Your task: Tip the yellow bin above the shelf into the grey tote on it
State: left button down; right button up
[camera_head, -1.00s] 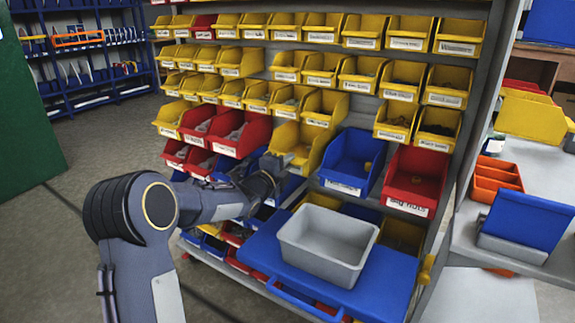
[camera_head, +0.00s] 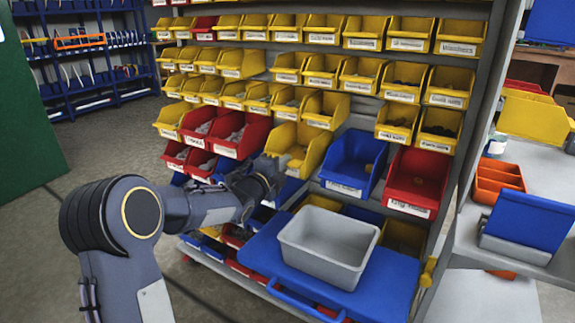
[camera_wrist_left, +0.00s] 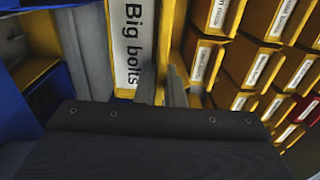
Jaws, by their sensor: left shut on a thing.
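The yellow bin (camera_head: 312,148) is a large open-front bin in the rack, left of a blue bin and above the shelf. It looks upright, and small pieces show inside it. My left gripper (camera_head: 272,168) is at its lower left front and is shut on it. The grey tote (camera_head: 318,262) looks empty and stands upright on the blue shelf (camera_head: 262,250), below and right of the gripper. My right gripper is out of view.
A blue bin (camera_head: 348,180) and a red bin (camera_head: 412,198) sit right of the yellow bin. Red bins (camera_head: 238,138) sit to its left, and rows of small yellow bins are above. A side table (camera_head: 540,160) with boxes stands at the right. Floor is open at the left.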

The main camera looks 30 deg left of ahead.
pick_arm(q)
jog(key=s+a+b, duration=0.1)
jog(key=s+a, duration=0.1)
jog(key=s, duration=2.5)
dwell(0.5)
